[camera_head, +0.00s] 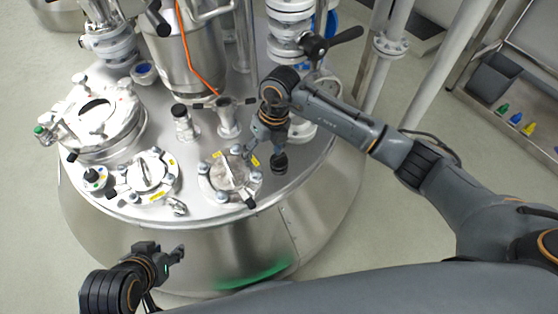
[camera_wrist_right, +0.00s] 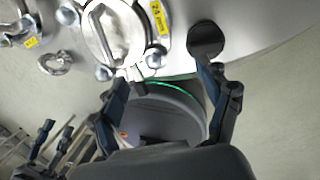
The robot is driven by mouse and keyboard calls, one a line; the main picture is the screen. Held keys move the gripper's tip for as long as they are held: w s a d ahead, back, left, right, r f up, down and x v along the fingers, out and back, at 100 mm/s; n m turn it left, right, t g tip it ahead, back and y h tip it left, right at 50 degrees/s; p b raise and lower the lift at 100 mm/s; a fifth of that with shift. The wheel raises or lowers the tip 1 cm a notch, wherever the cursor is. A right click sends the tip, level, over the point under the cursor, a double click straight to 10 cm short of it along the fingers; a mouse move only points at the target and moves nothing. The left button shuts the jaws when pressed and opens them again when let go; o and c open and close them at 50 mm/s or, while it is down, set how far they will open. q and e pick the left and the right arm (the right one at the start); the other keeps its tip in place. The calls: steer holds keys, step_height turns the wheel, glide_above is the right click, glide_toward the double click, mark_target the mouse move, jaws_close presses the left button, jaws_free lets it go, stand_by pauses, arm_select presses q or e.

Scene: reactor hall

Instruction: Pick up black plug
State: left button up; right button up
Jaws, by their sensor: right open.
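The black plug (camera_head: 280,167) is a small dark round piece on the steel vessel lid (camera_head: 215,208), right of a round clamped port (camera_head: 230,178). In the right wrist view the plug (camera_wrist_right: 205,36) shows as a dark disc at the tip of the right-hand finger. My right gripper (camera_head: 264,153) points down over the lid, with one finger close to the plug. Its fingers are spread in the wrist view (camera_wrist_right: 165,75), with nothing between them. Whether the finger touches the plug is unclear. My left gripper (camera_head: 175,258) is in front of the vessel, away from the plug; its jaw opening is unclear.
Another clamped port (camera_head: 148,173) and a large hatch (camera_head: 95,118) stand on the lid at left. Pipes and a black-handled valve (camera_head: 315,46) rise behind my right gripper. Small coloured bottles (camera_head: 515,118) stand on a shelf at far right.

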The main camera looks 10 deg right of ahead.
mark_target(279, 158)
steer(key=d+h, duration=0.1)
steer(key=d, duration=0.1)
steer(key=w+d+h, duration=0.1)
steer(key=d, duration=0.1)
steer(key=shift+w+d+m, duration=0.2)
steer(key=shift+d+m, duration=0.05)
steer(key=shift+m, duration=0.05)
steer(key=shift+d+f+b, duration=0.25)
steer(key=shift+f+b, duration=0.05)
steer(key=shift+f, duration=0.45)
steer(key=shift+w+f, duration=0.15)
steer(key=shift+f, duration=0.25)
steer(key=f, duration=0.1)
steer(key=f+b, duration=0.1)
steer(key=f, duration=0.1)
steer(key=f+b, duration=0.1)
steer(key=shift+w+a+f, duration=0.2)
steer(key=shift+w+f, duration=0.05)
steer(key=shift+f, duration=0.2)
arm_select(q)
steer(key=w+d+r+t+h, duration=0.1)
steer(key=w+d+r+t, duration=0.2)
steer(key=w+r+t, duration=0.3)
steer(key=w+r, duration=0.1)
steer(key=w, duration=0.2)
steer(key=shift+w+d+t+h, duration=0.2)
steer(key=shift+d+t+h, duration=0.1)
steer(key=shift+h, duration=0.1)
arm_select(e)
steer(key=c, duration=1.2)
